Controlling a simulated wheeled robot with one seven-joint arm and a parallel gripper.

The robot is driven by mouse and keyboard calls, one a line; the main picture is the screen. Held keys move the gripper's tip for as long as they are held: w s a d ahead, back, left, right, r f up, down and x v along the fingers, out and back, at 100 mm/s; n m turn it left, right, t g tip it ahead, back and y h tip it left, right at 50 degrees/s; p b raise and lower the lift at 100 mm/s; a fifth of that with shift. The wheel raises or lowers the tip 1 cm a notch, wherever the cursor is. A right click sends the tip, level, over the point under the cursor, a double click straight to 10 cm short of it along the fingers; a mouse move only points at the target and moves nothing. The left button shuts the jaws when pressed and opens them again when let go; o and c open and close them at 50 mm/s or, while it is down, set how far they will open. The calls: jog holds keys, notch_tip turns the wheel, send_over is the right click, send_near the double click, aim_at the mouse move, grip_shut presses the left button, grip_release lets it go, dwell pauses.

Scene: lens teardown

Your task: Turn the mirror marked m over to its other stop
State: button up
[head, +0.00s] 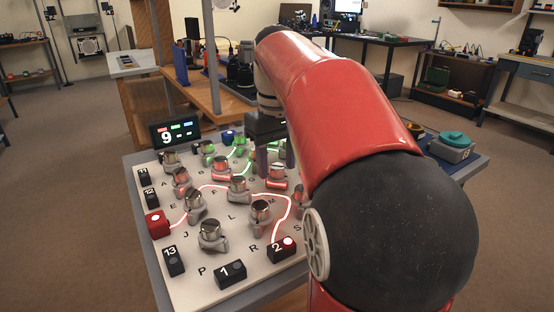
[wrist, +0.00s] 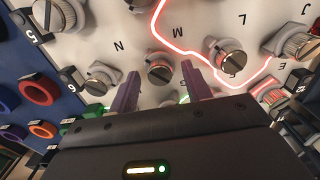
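The mirror marked m (wrist: 159,70) is a short silver cylinder on a grey mount, with a reddish glow on its side and the letter M printed beside it on the pale board (wrist: 205,20). In the head view the m mirror (head: 277,178) stands on the right part of the board, below my gripper (head: 275,160). In the wrist view my gripper (wrist: 160,84) is open, with its two purplish fingers apart and the m mirror in line with the gap between them. I cannot tell whether either finger touches it.
Other mirrors stand close around, such as those marked n (wrist: 104,76) and l (wrist: 231,52). A red light line bends near m and reaches the black box 2 (head: 282,249). A display (head: 174,132) showing 9 stands at the back left. Coloured rings (wrist: 38,89) lie beside the board.

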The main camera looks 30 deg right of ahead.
aim_at(277, 166)
jog(key=shift+r, duration=3.9)
